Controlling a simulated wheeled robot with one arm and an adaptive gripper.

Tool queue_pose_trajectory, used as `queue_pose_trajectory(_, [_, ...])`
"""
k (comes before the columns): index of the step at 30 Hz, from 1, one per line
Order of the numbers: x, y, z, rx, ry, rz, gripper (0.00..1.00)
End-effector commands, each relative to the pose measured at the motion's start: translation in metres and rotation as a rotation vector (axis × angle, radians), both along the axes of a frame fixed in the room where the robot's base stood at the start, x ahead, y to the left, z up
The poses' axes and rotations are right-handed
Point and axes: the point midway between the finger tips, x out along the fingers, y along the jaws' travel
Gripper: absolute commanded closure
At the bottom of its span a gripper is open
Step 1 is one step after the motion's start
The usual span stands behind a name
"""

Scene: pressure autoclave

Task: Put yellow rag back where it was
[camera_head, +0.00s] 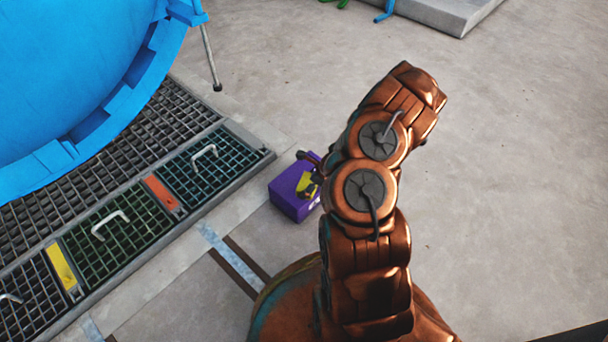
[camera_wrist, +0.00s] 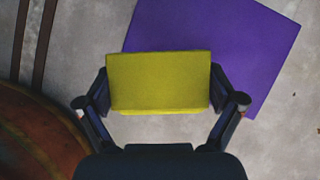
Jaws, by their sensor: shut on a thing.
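The yellow rag (camera_wrist: 158,80) is a flat rectangular block between the two dark fingers of my gripper (camera_wrist: 160,92) in the wrist view. One finger is against each short side. In the head view the yellow rag (camera_head: 305,184) shows small beside my arm, over the purple box (camera_head: 288,200). The purple box (camera_wrist: 262,52) lies behind the rag in the wrist view, reaching past it to the top and right. I cannot tell whether the rag touches the box. My arm hides part of the gripper and box in the head view.
A large blue vessel (camera_head: 60,80) stands at the upper left above floor grates (camera_head: 110,220) with white handles. Dark and pale strips (camera_head: 230,262) lie on the floor near my base. The concrete floor at the right is clear. A raised slab (camera_head: 440,10) is at the top.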

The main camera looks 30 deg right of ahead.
Motion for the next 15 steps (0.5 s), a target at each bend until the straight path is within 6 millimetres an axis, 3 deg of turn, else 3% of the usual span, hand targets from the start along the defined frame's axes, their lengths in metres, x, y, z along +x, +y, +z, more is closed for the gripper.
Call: queue_pose_trajectory(15, [0.064, -0.033, -0.008, -0.001, -0.001, 0.0, 0.4])
